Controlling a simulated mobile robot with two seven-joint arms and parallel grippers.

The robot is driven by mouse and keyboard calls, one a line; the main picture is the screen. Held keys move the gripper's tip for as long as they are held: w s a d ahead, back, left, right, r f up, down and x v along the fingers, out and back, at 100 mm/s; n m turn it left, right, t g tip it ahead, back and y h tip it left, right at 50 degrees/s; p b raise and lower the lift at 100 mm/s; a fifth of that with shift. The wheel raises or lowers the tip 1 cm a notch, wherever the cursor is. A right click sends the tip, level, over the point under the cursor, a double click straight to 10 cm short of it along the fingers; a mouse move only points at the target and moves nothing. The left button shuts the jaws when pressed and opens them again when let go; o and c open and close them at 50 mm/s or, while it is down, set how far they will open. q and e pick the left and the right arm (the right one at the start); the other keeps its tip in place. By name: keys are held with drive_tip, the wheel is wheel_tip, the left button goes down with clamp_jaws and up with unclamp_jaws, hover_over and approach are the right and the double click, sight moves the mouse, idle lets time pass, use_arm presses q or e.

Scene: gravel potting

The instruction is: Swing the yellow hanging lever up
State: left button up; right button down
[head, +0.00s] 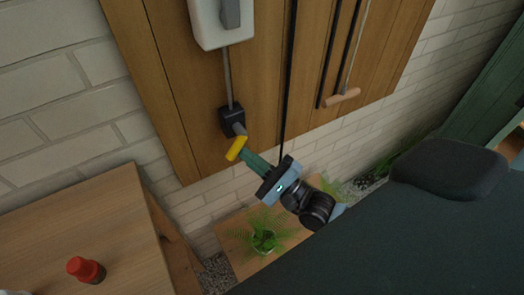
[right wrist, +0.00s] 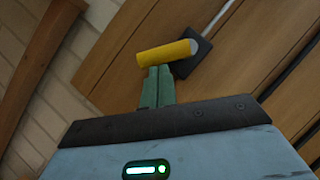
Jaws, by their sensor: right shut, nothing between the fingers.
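The yellow lever (head: 237,148) is a short yellow cylinder on a grey stub that comes out of a dark square box (head: 231,120) on the wooden wall panel. It hangs down and to the left of the box. In the right wrist view the yellow lever (right wrist: 166,53) lies across the picture just beyond my fingertips. My right gripper (head: 247,156) has its green fingers shut together with nothing between them; the fingers also show in the right wrist view (right wrist: 158,70). The tips are right at the lever's underside; I cannot tell if they touch. My left gripper is out of view.
A white box (head: 207,25) with a grey pipe (head: 228,78) is above the lever. A wooden pull handle (head: 342,97) hangs to the right. A table (head: 75,225) with a red-capped bottle (head: 86,269) stands at left. A green plant (head: 265,240) sits below my gripper.

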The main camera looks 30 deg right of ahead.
sight(232, 155)
drive_tip(key=a+m+t+h+b, duration=0.1)
drive_tip(key=m+h+b, duration=0.1)
drive_tip(key=m, duration=0.2)
drive_tip(key=a+m+t+h+b, duration=0.1)
drive_tip(key=m+t+h+b, duration=0.1)
drive_tip(key=m, duration=0.1)
drive_tip(key=a+m+t+h+b, duration=0.1)
drive_tip(key=m+h+b, duration=0.1)
drive_tip(key=m, duration=0.2)
drive_tip(key=shift+a+r+m, duration=0.2)
drive_tip(key=shift+r+m, duration=0.1)
drive_tip(key=shift+r, duration=0.1)
drive_tip(key=shift+w+a+r+m+t+h+b, duration=0.1)
drive_tip(key=shift+r+m+t+h+b, duration=0.15)
drive_tip(key=shift+m+h, duration=0.35)
drive_tip(key=shift+a+r+m+t+h+b, duration=0.15)
drive_tip(key=shift+m+h+b, duration=0.15)
drive_tip(key=shift+m+h, duration=0.25)
drive_tip(key=shift+f, duration=0.1)
